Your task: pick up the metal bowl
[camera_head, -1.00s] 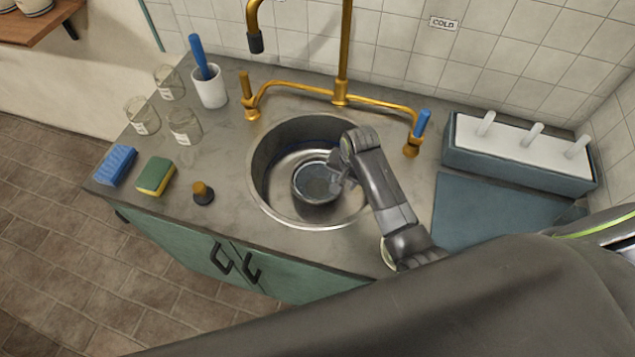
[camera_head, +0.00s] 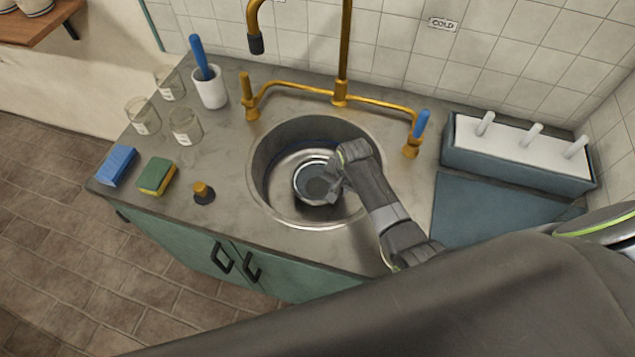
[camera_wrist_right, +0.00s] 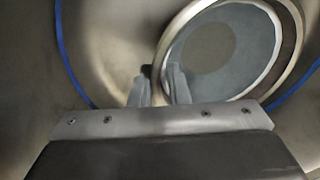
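The metal bowl (camera_head: 301,188) is a round, shiny vessel inside the sink basin. It also shows in the right wrist view (camera_wrist_right: 262,60), with its rim running down to my fingertips. My right gripper (camera_head: 335,188) reaches into the basin at the bowl's right side. In the right wrist view my right gripper's two fingers (camera_wrist_right: 159,80) are close together, with the bowl's near rim between their tips. They look shut on the rim, though the contact itself is hard to see. My left gripper is out of view.
The round sink (camera_head: 262,190) surrounds the bowl and my right gripper closely. A brass tap (camera_head: 341,92) stands behind it. Glass jars (camera_head: 185,127), a sponge (camera_head: 156,176) and a black-and-brass stopper (camera_head: 203,193) are at left. A blue-grey rack (camera_head: 515,165) is at right.

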